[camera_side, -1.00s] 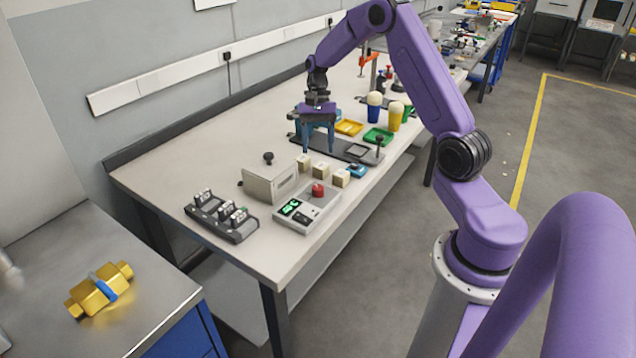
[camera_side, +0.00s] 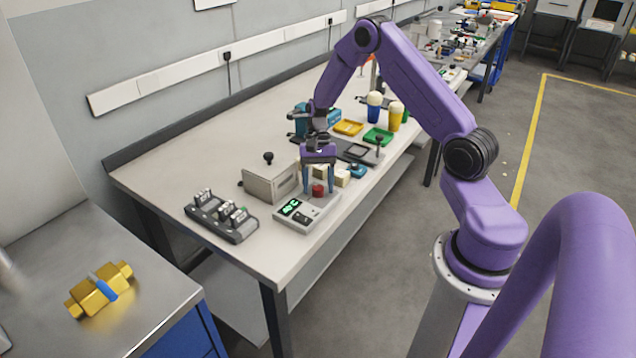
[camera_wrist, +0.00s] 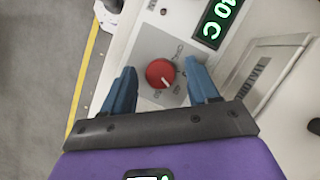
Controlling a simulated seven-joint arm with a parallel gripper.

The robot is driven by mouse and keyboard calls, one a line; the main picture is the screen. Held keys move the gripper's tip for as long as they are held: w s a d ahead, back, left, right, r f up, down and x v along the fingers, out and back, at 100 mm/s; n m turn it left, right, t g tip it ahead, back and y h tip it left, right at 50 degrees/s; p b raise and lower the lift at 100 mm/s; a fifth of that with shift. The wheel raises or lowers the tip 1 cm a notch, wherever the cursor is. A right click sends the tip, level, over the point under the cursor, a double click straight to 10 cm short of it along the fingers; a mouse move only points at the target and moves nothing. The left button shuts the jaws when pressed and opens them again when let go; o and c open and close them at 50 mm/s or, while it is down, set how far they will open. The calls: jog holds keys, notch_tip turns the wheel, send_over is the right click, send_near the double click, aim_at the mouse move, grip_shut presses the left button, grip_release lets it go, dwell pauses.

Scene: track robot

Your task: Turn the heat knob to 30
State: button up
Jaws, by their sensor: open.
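The heat knob is a red round knob (camera_side: 319,190) on a grey control box (camera_side: 293,224) with a lit green display (camera_side: 290,207). In the wrist view my gripper (camera_wrist: 162,88) shows a gap between each finger and the knob.
Small cream blocks (camera_side: 342,177) stand close behind the gripper. A black rack (camera_side: 222,215) lies at the table's front left. Green (camera_side: 379,137) and yellow trays (camera_side: 348,128) are farther back.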

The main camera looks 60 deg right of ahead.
jog(key=c, duration=1)
jog(key=shift+n, duration=0.3)
jog(key=n+g+h, duration=0.1)
jog(key=n, duration=0.3)
jog(key=shift+w+a, duration=0.15)
jog(key=n+h, duration=0.1)
jog(key=n, duration=0.1)
jog(key=n+h, duration=0.1)
jog(key=n, duration=0.2)
jog(key=shift+a+r+g, duration=0.1)
jog(key=shift+g, duration=0.3)
jog(key=o, duration=1)
